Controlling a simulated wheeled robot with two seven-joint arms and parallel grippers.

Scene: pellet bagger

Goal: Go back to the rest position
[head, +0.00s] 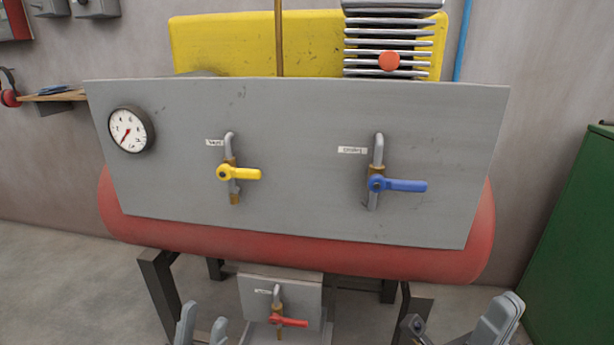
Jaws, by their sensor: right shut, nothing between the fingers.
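My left gripper (202,328) shows at the bottom edge, left of the red-handled valve. Its two grey fingertips stand apart with nothing seen between them. My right gripper (500,312) is at the bottom right, partly cut off by the frame edge; it is shut and empty. Both are below the big grey panel (300,130) and apart from the valves. The yellow valve handle (240,174) and blue valve handle (405,186) on the panel both point right. The red valve handle (289,321) on the small lower plate (255,290) points right, tilted slightly down.
A round gauge (131,130) sits at the panel's upper left. A red tank (300,252) lies behind the panel on dark legs (160,290). A green cabinet (580,220) stands at the right. A small shelf (55,97) is on the left wall. Floor at lower left is clear.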

